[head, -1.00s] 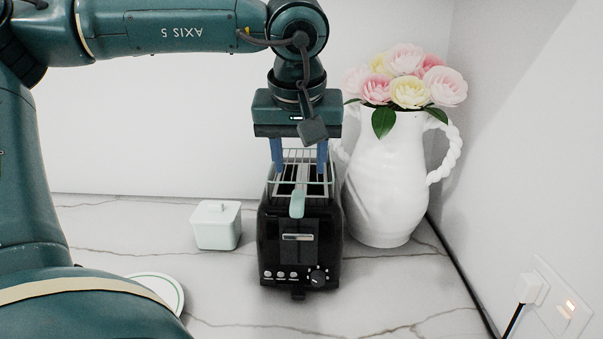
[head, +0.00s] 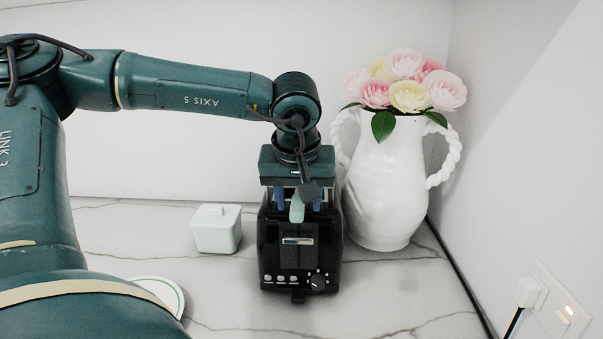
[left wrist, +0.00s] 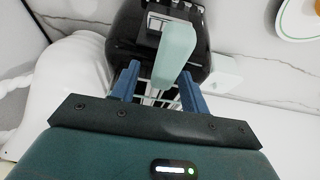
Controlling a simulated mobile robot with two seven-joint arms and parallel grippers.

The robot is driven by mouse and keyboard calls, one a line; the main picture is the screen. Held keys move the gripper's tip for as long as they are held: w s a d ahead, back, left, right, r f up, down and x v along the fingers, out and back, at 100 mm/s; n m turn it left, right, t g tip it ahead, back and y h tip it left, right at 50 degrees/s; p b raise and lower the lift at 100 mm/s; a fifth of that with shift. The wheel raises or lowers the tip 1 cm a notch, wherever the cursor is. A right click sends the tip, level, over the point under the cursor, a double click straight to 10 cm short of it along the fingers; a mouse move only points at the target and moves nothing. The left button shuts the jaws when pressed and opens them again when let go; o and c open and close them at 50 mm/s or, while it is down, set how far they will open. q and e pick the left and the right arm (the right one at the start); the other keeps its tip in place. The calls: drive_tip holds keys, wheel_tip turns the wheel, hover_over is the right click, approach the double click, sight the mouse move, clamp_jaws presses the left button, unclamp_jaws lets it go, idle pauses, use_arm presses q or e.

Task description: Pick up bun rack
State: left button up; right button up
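The bun rack (head: 297,209) sits on top of a black toaster (head: 300,248). In the head view mostly its mint-green handle shows, at the toaster's front end; my gripper hides the wires. The left wrist view shows the handle (left wrist: 176,54) large and part of the wire grid behind it. My left gripper (head: 298,203) points straight down over the toaster, its blue fingers apart. In the left wrist view the fingers (left wrist: 159,72) stand on either side of the rack. Whether they touch the wires I cannot tell. My right gripper is in neither view.
A white vase (head: 387,195) with pink and yellow flowers stands close at the toaster's right. A small pale-green lidded box (head: 216,230) is to its left, and a plate (head: 162,290) lies nearer. Walls close the back and right. Counter in front of the toaster is clear.

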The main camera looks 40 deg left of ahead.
use_arm(q)
clamp_jaws()
drive_tip(key=shift+r, duration=0.15)
idle(0.4)
